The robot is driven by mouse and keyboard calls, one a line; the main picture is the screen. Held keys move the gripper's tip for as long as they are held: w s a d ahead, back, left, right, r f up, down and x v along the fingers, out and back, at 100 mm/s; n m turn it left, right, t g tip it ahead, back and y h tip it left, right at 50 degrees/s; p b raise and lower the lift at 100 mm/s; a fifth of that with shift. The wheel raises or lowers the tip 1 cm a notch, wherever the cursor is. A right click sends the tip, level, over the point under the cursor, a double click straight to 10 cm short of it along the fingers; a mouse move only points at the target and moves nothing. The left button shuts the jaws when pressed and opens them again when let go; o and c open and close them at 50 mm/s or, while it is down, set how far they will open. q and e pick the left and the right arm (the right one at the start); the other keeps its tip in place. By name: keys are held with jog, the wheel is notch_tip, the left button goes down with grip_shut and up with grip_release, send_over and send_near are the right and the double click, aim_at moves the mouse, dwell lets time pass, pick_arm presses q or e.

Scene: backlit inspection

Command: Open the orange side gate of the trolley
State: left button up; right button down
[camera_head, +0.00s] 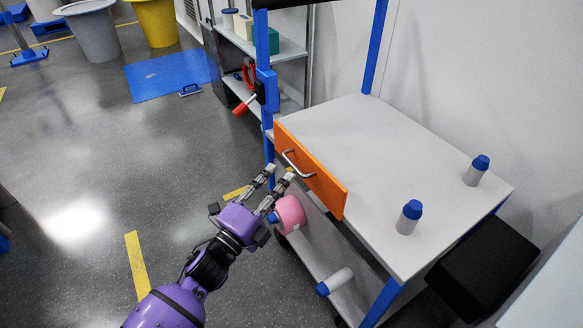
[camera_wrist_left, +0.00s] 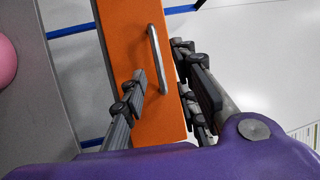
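The orange side gate (camera_head: 325,186) stands upright along the left edge of the trolley's grey top shelf (camera_head: 375,145). It has a silver bar handle (camera_head: 297,164) on its outer face. My left gripper (camera_head: 280,173) is open, its fingertips just left of the handle in the head view. In the left wrist view, the orange gate (camera_wrist_left: 130,45) fills the middle, and the handle (camera_wrist_left: 160,60) shows between the two spread fingers of my left gripper (camera_wrist_left: 165,68). I cannot tell whether a finger touches it. My right gripper is not in view.
Two blue-capped bottles (camera_head: 409,217) (camera_head: 476,171) stand on the top shelf. A pink round object (camera_head: 290,216) and a lying bottle (camera_head: 336,281) are on the lower shelf.

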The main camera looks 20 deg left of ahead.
pick_arm(q)
jog(key=x, duration=0.5)
jog(key=shift+w+a+f, duration=0.1)
jog(key=shift+f, duration=0.05)
grip_shut()
